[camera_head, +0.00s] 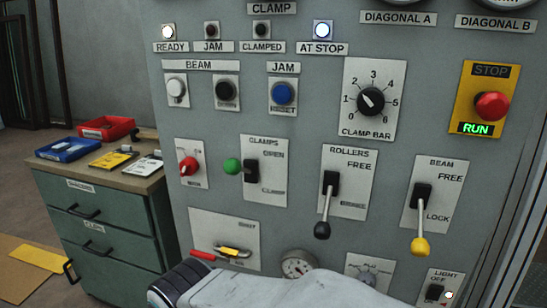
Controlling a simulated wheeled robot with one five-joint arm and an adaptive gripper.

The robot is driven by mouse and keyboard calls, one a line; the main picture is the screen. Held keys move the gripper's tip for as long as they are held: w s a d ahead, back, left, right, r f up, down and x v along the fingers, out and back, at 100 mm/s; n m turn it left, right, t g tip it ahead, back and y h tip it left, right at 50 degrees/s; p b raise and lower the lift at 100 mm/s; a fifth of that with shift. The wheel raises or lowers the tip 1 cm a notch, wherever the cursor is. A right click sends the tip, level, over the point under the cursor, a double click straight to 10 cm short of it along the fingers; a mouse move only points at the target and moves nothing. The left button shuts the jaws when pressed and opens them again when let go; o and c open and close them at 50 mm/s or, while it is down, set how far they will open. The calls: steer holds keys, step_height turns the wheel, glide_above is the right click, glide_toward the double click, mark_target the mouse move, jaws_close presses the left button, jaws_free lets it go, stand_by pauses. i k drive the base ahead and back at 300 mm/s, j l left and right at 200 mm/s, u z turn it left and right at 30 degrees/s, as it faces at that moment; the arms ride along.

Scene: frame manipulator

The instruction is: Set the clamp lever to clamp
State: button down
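The clamp lever is on the plate marked CLAMPS (266,145), with OPEN at the top and a blurred lower label. Its green ball knob (232,166) stands out to the left of the dark lever slot (251,171), about level with its upper half. The lever's exact setting is hard to tell from this angle. The CLAMPED lamp (262,31) is dark. A white part of my arm with a dark ribbed end crosses the bottom of the picture, below and apart from the lever. My gripper's fingers do not show.
The rollers lever (322,230) and yellow-knobbed beam lever (418,246) hang down to the right. A red switch (188,166) is close on the left. The red stop button (492,106) is upper right. READY (168,31) and AT STOP (323,30) lamps are lit. A green cabinet (110,225) stands left.

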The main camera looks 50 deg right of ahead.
mark_target(231, 166)
steer(key=l+z, duration=0.15)
steer(key=z, duration=0.3)
steer(key=l+z, duration=0.15)
steer(key=z, duration=0.25)
steer(key=i+j+u, duration=0.1)
steer(key=u, duration=0.15)
